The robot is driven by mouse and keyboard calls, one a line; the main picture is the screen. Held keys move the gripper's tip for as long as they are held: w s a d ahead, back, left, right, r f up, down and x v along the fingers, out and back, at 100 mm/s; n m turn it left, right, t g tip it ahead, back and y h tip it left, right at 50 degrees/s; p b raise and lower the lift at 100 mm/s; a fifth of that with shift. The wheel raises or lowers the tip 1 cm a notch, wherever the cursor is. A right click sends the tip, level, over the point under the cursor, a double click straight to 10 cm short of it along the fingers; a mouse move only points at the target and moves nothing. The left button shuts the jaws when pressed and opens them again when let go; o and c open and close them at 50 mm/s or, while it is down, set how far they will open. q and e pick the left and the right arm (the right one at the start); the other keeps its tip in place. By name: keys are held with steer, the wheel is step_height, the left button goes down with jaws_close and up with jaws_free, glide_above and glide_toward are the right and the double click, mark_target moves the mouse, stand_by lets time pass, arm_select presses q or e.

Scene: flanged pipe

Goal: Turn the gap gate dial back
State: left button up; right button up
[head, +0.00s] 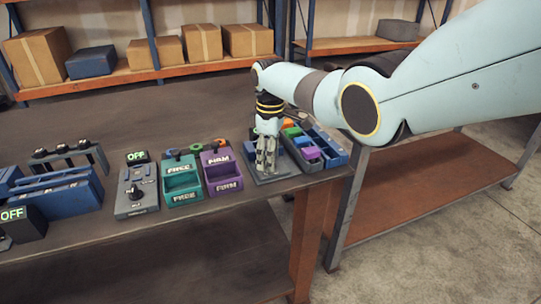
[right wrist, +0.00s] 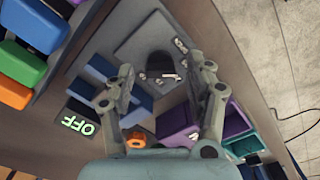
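My right gripper (head: 267,170) points down over a grey plate (head: 283,168) at the right part of the bench. In the right wrist view my right gripper (right wrist: 168,75) has its two fingers spread wide. Between them, on the grey plate (right wrist: 130,48), is a dark round dial (right wrist: 160,64) with a pale pointer and small white marks around it. I see no finger contact with it. In the head view the gripper hides this dial. Another black knob (head: 137,192) sits on a grey box further left. I cannot read which one is labelled gap gate. My left gripper is not in view.
A purple bin (head: 221,172) and a green bin (head: 181,180) stand left of the gripper. A tray with coloured blocks (head: 308,151) is close on its right. A lit OFF display (right wrist: 79,125) is near the plate. The bench edge is just in front.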

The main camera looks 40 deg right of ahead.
steer(key=shift+r, duration=0.15)
step_height(320, 180, up, 12)
stand_by(0.5)
steer(key=shift+f, duration=0.2)
